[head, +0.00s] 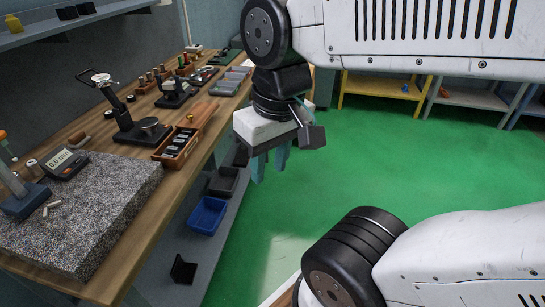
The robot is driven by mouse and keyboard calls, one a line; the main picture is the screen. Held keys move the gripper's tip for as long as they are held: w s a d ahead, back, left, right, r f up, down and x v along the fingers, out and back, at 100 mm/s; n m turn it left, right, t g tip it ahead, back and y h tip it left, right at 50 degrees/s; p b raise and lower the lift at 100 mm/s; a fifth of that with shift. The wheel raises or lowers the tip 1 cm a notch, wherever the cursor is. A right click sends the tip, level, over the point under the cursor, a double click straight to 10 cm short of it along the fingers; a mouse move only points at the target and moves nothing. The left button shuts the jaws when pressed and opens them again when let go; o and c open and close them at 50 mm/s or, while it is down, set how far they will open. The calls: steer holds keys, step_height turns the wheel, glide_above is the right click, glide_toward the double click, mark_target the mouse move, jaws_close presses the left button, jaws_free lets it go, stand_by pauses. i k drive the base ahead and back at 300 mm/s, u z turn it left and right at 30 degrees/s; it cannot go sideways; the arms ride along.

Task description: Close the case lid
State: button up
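A wooden case (170,160) sits on the workbench near its right edge, with dark blocks in its compartments. Its reddish-brown lid (199,115) seems to stand open along the far side; how far it is tilted is hard to tell. My gripper (270,167) hangs to the right of the case in the picture, apart from it, over the green floor beyond the bench edge. Its two bluish fingers point down with a gap between them, and nothing shows between them.
A black dial-gauge stand (140,130) is just left of the case. A granite plate (85,215) with a digital readout (66,163) is nearer. Several tools and racks line the bench farther back. Blue bin (208,215) sits on the lower shelf. Green floor (350,150) is clear.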

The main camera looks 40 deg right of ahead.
mark_target(198, 117)
steer(key=u, duration=0.05)
steer(key=k, duration=0.4)
steer(key=z, duration=0.65)
steer(key=i, duration=1.35)
steer(key=u, duration=0.6)
